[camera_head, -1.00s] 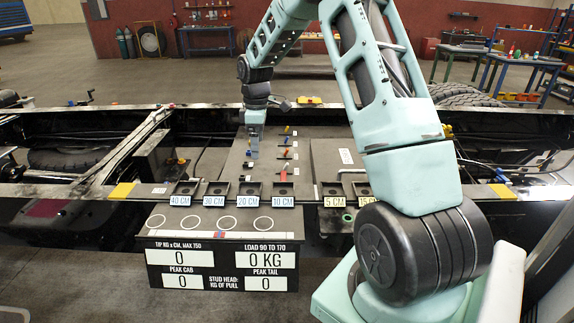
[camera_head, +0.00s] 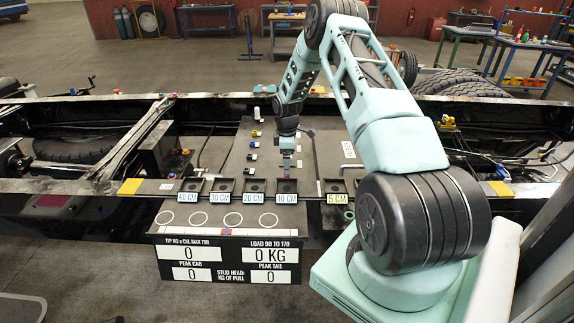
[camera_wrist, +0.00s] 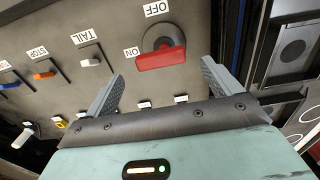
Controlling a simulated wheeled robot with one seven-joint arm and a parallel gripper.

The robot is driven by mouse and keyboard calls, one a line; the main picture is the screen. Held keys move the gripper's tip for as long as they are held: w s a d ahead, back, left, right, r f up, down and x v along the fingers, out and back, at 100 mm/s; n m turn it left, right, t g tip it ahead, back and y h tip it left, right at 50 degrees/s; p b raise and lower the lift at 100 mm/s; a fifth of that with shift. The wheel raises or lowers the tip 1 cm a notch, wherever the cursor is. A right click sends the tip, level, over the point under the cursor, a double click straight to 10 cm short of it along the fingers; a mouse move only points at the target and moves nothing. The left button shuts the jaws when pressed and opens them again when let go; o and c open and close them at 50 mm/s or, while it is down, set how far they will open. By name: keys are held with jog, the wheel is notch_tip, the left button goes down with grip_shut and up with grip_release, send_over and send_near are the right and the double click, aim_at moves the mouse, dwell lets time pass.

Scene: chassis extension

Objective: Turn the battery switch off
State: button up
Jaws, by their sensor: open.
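The battery switch (camera_wrist: 160,59) shows in the wrist view as a red handle on a round grey base on the grey panel (camera_wrist: 105,18). An OFF label (camera_wrist: 157,9) sits above it and an ON label (camera_wrist: 132,53) to its left. The red handle lies nearly crosswise in this view, its left end near the ON label. My gripper (camera_wrist: 163,68) is open, with one finger to each side of the handle, apparently not touching it.
Small levers stand left of the switch, including a white TAIL lever (camera_wrist: 90,61), an orange STOP lever (camera_wrist: 44,75) and a blue one (camera_wrist: 9,85). In the head view, a row of black trays with CM labels (camera_head: 287,198) and a load display board (camera_head: 230,262) lie nearer me.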

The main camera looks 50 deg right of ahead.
jog(key=shift+f+p, duration=0.5)
jog(key=shift+f, duration=1.8)
jog(key=c, duration=1)
